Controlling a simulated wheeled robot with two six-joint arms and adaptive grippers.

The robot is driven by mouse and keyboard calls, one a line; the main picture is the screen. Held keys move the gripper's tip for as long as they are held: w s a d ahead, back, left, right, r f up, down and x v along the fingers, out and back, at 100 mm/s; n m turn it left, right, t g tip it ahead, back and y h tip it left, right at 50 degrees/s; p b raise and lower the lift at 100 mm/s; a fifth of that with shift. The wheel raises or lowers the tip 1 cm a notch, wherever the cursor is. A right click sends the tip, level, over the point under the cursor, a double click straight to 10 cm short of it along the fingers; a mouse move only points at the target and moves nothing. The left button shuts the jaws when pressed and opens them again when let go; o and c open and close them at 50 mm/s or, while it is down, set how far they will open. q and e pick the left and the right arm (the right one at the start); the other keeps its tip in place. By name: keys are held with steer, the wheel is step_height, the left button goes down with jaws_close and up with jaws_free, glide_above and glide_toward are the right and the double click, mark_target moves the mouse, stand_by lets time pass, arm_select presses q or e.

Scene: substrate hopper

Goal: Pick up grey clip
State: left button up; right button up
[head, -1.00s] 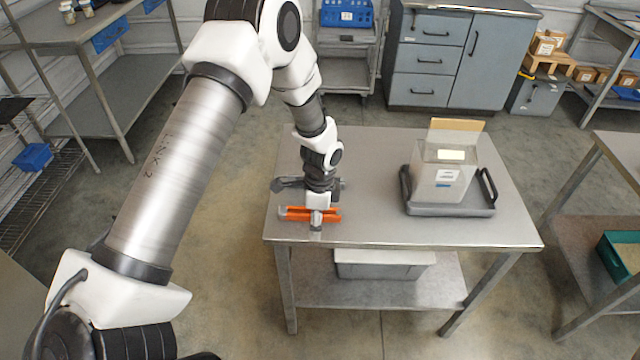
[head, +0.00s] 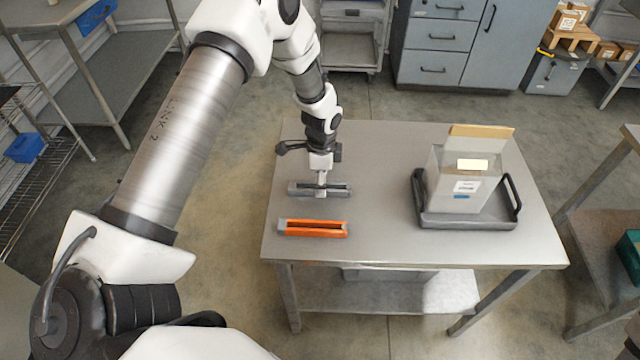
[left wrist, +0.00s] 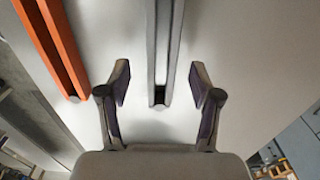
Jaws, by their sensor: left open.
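The grey clip (head: 300,188) lies on the metal table, behind the orange clip (head: 312,228) in the head view. My left gripper (head: 321,192) is directly over the grey clip. In the left wrist view the grey clip (left wrist: 164,60) runs between the two open fingers of my left gripper (left wrist: 160,88), with a gap on each side. The orange clip (left wrist: 52,45) lies to the left there, outside the fingers. Whether the fingertips reach the table is hard to tell. My right gripper is not in view.
A clear bin (head: 464,188) with a tan lid piece stands in a dark tray (head: 466,221) on the table's right side. The middle of the table (head: 375,200) is bare. A shelf (head: 395,295) lies below the tabletop. Cabinets and racks stand around.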

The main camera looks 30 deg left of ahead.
arm_select(q)
steer(key=shift+w+a+f, duration=0.1)
steer(key=shift+f, duration=0.5)
steer(key=shift+w+a+f, duration=0.1)
steer(key=shift+f, duration=0.5)
steer(key=shift+s+d+r, duration=0.1)
steer(key=c, duration=1.2)
steer(key=shift+r, duration=0.1)
